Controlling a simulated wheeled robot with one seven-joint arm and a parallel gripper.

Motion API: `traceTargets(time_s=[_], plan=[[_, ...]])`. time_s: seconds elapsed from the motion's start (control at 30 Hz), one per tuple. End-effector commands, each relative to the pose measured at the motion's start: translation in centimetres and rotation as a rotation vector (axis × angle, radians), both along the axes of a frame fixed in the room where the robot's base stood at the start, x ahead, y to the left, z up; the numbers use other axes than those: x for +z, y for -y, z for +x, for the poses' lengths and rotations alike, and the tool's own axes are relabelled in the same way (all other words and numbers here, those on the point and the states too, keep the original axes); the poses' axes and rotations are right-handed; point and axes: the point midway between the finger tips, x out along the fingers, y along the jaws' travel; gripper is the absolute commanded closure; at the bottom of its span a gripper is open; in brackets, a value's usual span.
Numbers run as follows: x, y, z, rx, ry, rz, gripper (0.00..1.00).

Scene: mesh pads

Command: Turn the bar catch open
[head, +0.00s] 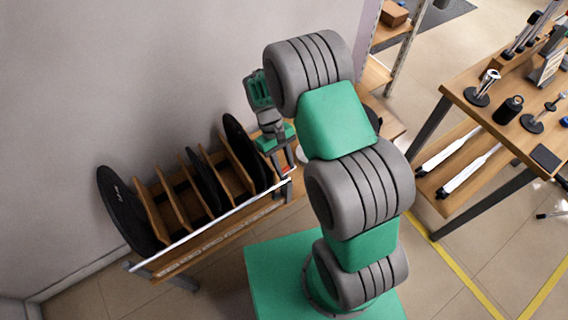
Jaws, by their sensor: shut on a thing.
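A rack (190,254) of wooden dividers with black round pads stands against the wall at the left. A pale bar (215,222) runs along its front from lower left to upper right. At the bar's right end is a small red bar catch (286,169). My gripper (284,165) reaches down to this end, with its dark fingers shut on the red catch. The fingers partly hide the catch, so its exact turn angle is hard to tell. The bar lies across the front of the rack.
Black pads (130,208) stand upright between the dividers. A wooden workbench (515,135) with tools is at the right. A wooden shelf unit (375,75) stands behind my arm. Open floor with yellow lines (465,280) lies at the lower right.

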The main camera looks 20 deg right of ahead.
Motion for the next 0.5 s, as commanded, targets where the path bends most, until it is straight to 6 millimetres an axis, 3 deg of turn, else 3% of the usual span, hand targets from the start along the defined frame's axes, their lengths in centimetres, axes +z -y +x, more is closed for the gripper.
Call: traceTargets(time_s=[0.1, 0.13, 0.4, 0.5], plan=[[0.06, -0.03, 0.13, 0.000, 0.004, 0.001, 1.00], [0.06, -0.03, 0.13, 0.000, 0.004, 0.001, 0.68], [0.03, -0.02, 0.06, -0.001, 0.002, 0.000, 0.47], [0.01, -0.01, 0.05, -0.001, 0.001, 0.000, 0.47]])
